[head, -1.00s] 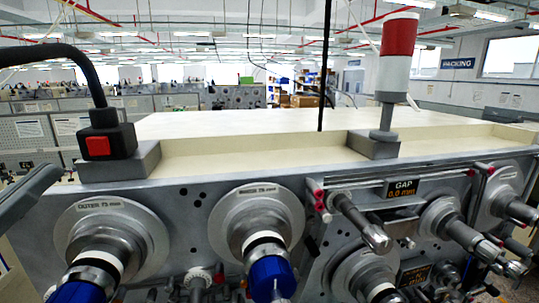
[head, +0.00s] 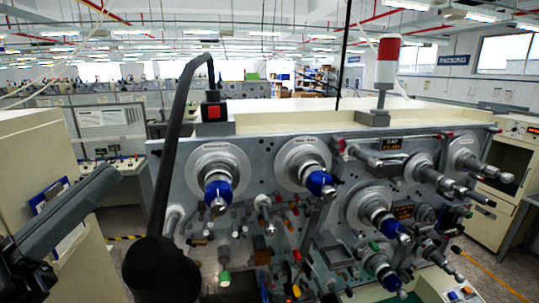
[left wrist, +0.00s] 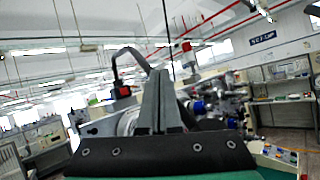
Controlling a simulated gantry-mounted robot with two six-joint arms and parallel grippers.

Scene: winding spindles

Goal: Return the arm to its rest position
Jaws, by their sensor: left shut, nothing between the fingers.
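My left gripper (head: 106,180) shows at the left of the head view, its long grey fingers pointing up and to the right. It is in the air, left of the winding machine (head: 262,190) and apart from it. In the left wrist view its two grey fingers (left wrist: 159,75) lie together, shut with nothing between them, and the winding machine (left wrist: 100,127) stands behind them, partly hidden. The machine's front carries several spindles, including a left blue-tipped spindle (head: 218,190) and a right blue-tipped spindle (head: 320,184). My right gripper is not in view.
A thick black curved hose (head: 172,140) rises in front of the machine's left side, near a red-button box (head: 211,112). A red-and-white lamp (head: 387,62) stands on top. A beige cabinet (head: 40,150) is behind my left gripper. Another cabinet (head: 505,165) stands at right.

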